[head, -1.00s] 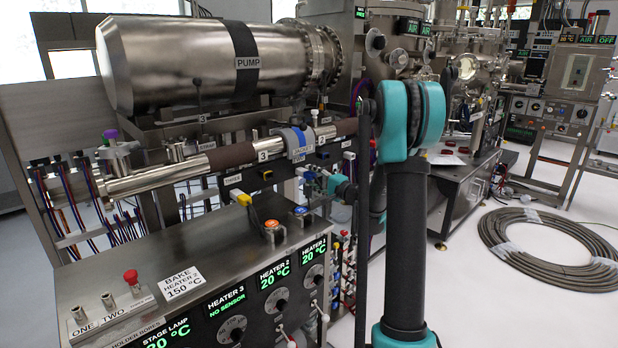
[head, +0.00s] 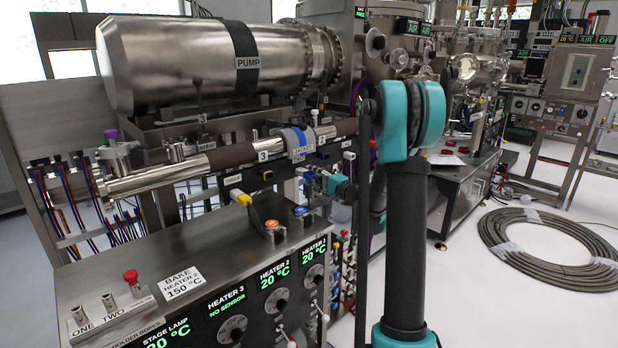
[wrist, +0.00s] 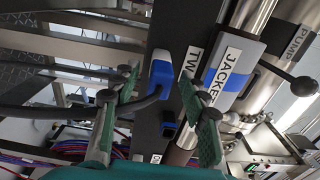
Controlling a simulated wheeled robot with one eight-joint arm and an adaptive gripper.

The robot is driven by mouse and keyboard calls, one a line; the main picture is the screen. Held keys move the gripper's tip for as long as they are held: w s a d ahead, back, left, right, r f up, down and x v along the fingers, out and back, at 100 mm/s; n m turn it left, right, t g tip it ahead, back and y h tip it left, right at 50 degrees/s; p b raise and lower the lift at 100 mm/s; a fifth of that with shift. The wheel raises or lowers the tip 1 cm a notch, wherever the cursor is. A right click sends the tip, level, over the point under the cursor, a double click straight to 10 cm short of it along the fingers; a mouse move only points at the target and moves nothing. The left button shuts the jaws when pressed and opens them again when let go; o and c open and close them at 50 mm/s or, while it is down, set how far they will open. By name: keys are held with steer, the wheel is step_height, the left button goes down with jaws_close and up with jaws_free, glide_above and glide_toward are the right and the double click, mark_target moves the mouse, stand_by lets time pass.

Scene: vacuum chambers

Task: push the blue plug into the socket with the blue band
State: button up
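The blue plug (wrist: 160,74), with a pale end and a dark cable curving from it, shows in the wrist view against a dark panel. I cannot tell whether it is seated in a socket. My gripper (wrist: 160,84) has its two green-padded fingers apart, one on each side of the plug, with gaps showing between. In the head view my gripper (head: 325,180) is small, at the panel below the pipe, and the plug is hard to make out there. A tag reading JACKET with a blue band (wrist: 216,76) is beside the TWO label. The socket opening is not clearly visible.
A dark block (wrist: 170,129) sits on the panel close to the right finger. The steel pipe (head: 150,181) and the large pump (head: 190,65) run above the work area. A yellow plug (head: 241,197) lies left of my gripper, above the heater control box (head: 120,255).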

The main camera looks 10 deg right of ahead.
jaws_close()
